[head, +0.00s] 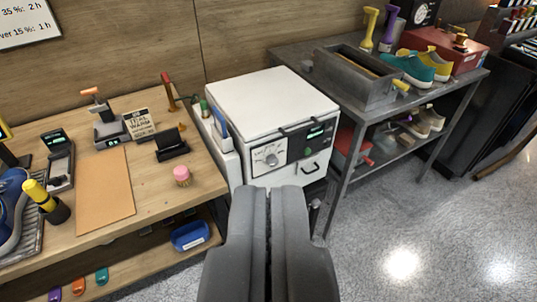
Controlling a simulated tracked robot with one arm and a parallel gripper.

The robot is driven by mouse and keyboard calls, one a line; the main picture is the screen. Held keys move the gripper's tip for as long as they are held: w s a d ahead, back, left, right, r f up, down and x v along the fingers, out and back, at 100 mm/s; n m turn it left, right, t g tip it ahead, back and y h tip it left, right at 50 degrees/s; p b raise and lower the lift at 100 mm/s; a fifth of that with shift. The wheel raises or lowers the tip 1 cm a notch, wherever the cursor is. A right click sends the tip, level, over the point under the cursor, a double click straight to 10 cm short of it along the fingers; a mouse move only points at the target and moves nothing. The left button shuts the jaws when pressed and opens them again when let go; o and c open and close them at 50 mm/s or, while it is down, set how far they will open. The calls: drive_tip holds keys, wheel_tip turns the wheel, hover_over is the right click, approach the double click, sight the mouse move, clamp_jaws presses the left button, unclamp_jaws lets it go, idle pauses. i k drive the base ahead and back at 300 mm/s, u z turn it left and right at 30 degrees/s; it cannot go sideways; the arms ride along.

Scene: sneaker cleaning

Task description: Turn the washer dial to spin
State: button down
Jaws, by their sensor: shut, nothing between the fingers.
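The washer (268,103) is a white box with a flat closed top, standing between the wooden bench and the grey metal table. Its front panel carries a round dial (271,159) on the left and a dark section with a small green display (314,133) on the right. The dial's setting is too small to read. My gripper (269,190) is in the lower middle, its dark fingers shut and empty. In the picture its tips are just below the dial; I see no contact. The fingers hide the lower front of the washer.
The metal table (375,112) on the right holds a grey basin (352,76) and teal-yellow sneakers (410,67). Speckled floor at lower right is clear.

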sight(271, 160)
drive_tip(key=z, duration=0.55)
drive_tip(key=k, duration=0.6)
drive_tip(key=z, duration=0.9)
drive_tip(key=k, duration=0.75)
drive_tip(key=z, duration=0.5)
drive_tip(key=i, duration=0.7)
drive_tip(key=u, duration=0.7)
drive_tip(key=i, duration=1.15)
drive_tip(key=u, duration=0.9)
drive_tip(key=i, duration=0.35)
drive_tip(key=u, duration=0.2)
